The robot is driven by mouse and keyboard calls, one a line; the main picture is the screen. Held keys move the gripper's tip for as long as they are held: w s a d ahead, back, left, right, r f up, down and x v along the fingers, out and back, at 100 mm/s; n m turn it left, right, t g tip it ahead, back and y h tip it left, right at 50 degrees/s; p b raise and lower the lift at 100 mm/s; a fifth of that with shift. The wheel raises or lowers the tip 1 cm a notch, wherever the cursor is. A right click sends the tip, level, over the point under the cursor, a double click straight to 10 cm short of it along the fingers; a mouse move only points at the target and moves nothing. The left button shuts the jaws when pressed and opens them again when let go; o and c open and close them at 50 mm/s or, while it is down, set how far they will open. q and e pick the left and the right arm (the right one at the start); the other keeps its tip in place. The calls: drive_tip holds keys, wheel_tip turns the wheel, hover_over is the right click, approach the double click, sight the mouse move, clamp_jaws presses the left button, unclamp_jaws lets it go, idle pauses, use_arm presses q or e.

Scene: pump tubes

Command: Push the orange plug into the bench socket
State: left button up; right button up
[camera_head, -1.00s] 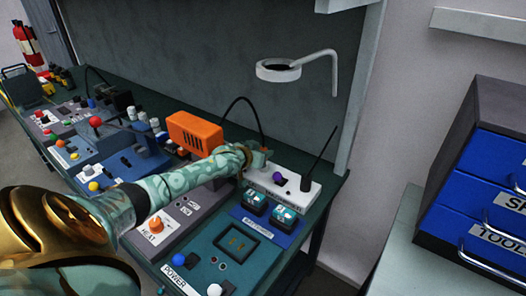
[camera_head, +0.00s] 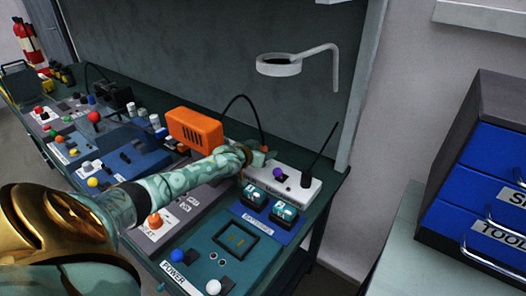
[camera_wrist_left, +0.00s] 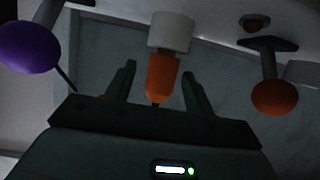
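My left gripper (camera_head: 258,156) is at the left end of a white box (camera_head: 292,184) on the bench. In the left wrist view its two dark fingers (camera_wrist_left: 159,82) stand on either side of the orange plug (camera_wrist_left: 163,77), with a gap visible on both sides, so it looks open. A pale cylinder (camera_wrist_left: 171,32) meets the plug's far end; I cannot tell whether this is the socket or how deep the plug sits. In the head view a little orange (camera_head: 264,149) shows beside the gripper, at the end of a black cable (camera_head: 240,98). My right gripper is not in view.
The white box carries a purple knob (camera_head: 278,173) and a black antenna. The purple knob (camera_wrist_left: 28,46) and an orange knob (camera_wrist_left: 274,97) flank the fingers. An orange slotted box (camera_head: 194,129) stands behind my forearm. A ring on a bent arm (camera_head: 278,66) hangs above.

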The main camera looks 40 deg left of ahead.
use_arm(q)
drive_tip(key=shift+s+d+f, duration=0.1)
drive_tip(key=shift+s+f, duration=0.05)
drive_tip(key=shift+f, duration=0.15)
drive_tip(key=shift+s+r+p, duration=0.15)
drive_tip(key=shift+s+p, duration=0.15)
drive_tip(key=shift+p, duration=0.05)
drive_tip(key=p+v, duration=0.7)
drive_tip(key=v, duration=0.8)
drive_tip(key=shift+s+r, duration=0.15)
drive_tip(key=shift+r, duration=0.25)
